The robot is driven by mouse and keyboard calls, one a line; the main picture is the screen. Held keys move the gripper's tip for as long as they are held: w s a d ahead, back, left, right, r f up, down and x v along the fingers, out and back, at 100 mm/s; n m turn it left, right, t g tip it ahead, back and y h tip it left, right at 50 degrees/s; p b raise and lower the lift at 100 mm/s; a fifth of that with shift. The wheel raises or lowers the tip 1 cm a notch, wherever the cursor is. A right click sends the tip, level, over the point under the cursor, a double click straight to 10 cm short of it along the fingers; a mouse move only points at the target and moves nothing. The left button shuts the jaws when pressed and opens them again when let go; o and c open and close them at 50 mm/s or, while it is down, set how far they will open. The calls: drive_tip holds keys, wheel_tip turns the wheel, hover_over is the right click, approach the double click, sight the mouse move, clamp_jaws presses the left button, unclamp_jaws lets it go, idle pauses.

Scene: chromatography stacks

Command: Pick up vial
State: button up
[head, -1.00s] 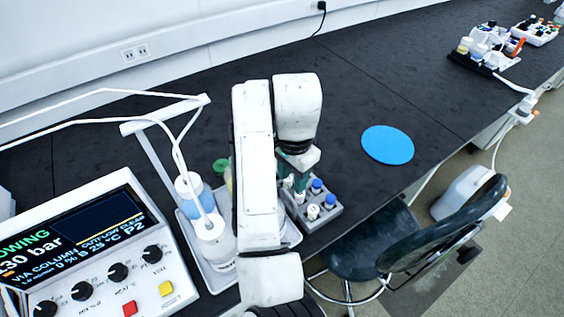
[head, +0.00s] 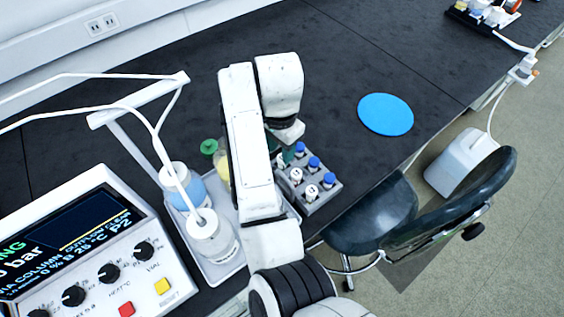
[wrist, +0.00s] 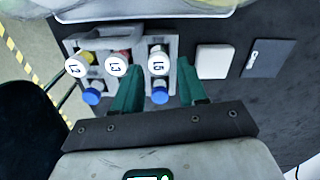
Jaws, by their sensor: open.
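A grey rack (head: 322,203) at the front edge of the dark bench holds several vials, with blue and white caps. In the wrist view the rack (wrist: 171,42) is at the upper left, with labelled white-capped vials in one row and blue-capped ones in the row nearer me. My gripper (wrist: 160,68) is open with its green fingers apart. Between them in the picture are a white-capped vial (wrist: 158,65) and a blue-capped vial (wrist: 160,95); contact and height cannot be told. In the head view my arm hides most of the gripper and part of the rack.
Left of the rack stand a bottle of blue liquid (head: 183,187) and a white-topped bottle (head: 212,236) on a tray. A control box (head: 150,282) is at the lower left. A blue disc (head: 386,114) lies on clear bench. A dark chair (head: 440,215) stands by the front edge.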

sight(282, 164)
drive_tip(key=shift+d+f, duration=0.2)
drive_tip(key=shift+f, duration=2.15)
drive_tip(key=shift+c, duration=0.4)
clamp_jaws()
